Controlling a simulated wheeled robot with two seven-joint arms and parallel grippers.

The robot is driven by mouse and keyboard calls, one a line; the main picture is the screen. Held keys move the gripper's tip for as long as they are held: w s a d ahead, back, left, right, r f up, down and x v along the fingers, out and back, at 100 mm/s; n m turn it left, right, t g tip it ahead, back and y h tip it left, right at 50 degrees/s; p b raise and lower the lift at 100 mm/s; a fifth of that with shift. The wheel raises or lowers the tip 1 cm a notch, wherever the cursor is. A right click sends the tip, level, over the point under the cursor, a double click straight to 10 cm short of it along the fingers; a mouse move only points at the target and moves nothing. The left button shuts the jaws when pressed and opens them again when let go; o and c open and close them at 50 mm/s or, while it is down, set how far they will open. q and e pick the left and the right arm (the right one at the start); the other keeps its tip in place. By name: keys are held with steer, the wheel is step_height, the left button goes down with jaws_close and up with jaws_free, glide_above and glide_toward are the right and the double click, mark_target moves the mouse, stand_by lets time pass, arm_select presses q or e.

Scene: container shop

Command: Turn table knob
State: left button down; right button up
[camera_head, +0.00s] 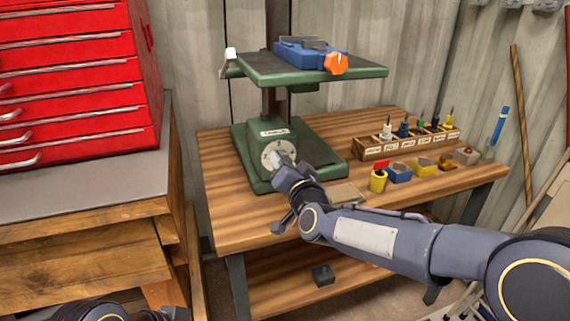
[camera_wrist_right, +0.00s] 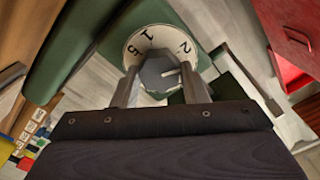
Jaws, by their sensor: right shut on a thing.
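The table knob (camera_wrist_right: 160,75) is a grey knob in front of a pale round dial with black numbers (camera_wrist_right: 146,42). The dial (camera_head: 268,152) sits on the front of a green machine base (camera_head: 252,175) on the wooden table. My right gripper (camera_wrist_right: 160,85) is shut on the knob, with one finger on each side. In the head view my right gripper (camera_head: 284,163) is at the dial and partly hides the knob. My left gripper is not clearly visible; only dark parts of my left arm show at the bottom left.
A green platform with a blue vise (camera_head: 308,55) and orange knob (camera_head: 335,64) is above the base. A wooden tool rack (camera_head: 375,152) and several small coloured boxes stand to the right. A red drawer cabinet (camera_head: 80,80) is at the left.

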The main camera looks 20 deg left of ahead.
steer(key=shift+f+n, duration=0.1)
steer(key=shift+n, duration=1.3)
steer(key=o, duration=1)
steer(key=shift+c, duration=0.2)
steer(key=v, duration=0.7)
steer(key=shift+s+d, duration=0.25)
steer(key=shift+s, duration=0.1)
